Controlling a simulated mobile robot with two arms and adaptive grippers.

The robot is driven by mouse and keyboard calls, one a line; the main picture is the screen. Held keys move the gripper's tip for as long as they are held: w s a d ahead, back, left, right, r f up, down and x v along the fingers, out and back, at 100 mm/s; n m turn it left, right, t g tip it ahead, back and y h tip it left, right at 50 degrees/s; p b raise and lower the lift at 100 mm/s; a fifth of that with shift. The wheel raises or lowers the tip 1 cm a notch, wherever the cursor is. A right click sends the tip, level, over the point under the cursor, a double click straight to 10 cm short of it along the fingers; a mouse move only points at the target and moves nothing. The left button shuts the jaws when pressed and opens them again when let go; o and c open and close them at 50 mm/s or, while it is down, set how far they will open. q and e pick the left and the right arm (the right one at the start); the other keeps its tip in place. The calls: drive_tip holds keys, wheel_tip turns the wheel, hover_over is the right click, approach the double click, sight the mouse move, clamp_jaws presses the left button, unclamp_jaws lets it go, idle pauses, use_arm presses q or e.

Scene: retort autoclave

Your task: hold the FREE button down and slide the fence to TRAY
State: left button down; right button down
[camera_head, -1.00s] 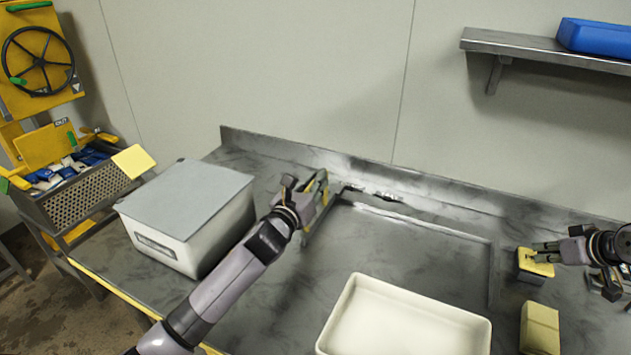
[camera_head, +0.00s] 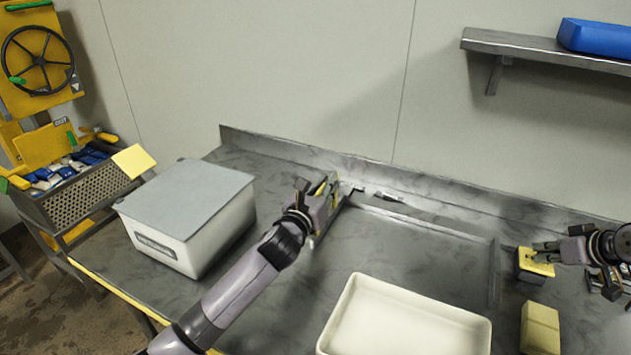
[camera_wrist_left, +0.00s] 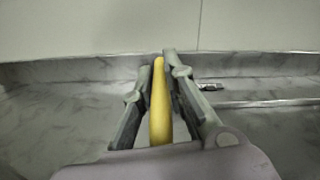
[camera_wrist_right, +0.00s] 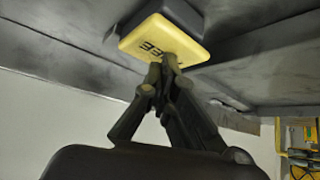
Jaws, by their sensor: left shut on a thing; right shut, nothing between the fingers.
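My left gripper (camera_head: 328,192) is shut on the yellow handle of the fence, at the back of the steel bench. The yellow handle (camera_wrist_left: 159,103) stands between its fingers in the left wrist view. The fence itself is mostly hidden behind the gripper in the head view. My right gripper (camera_head: 545,254) is shut and empty, its fingertips against the yellow top of the FREE button (camera_head: 528,265). In the right wrist view the fingertips touch the button's yellow face (camera_wrist_right: 165,40), which shows the letters "EE". How far it is pressed I cannot tell.
A cream tray (camera_head: 347,300) stands at the bench front. A yellow block (camera_head: 540,328) is right of it. A grey-lidded white box (camera_head: 190,200) stands left of my left arm. A slotted rail (camera_head: 400,207) runs along the bench's back. A blue bin (camera_head: 595,37) sits on the wall shelf.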

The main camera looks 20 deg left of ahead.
drive_tip(key=shift+f, duration=0.25)
use_arm(q)
drive_tip(key=d, duration=1)
drive_tip(key=shift+d, duration=0.3)
drive_tip(key=c, duration=1.6)
unclamp_jaws()
drive_tip(key=shift+a, duration=0.1)
drive_tip(key=shift+s, duration=0.1)
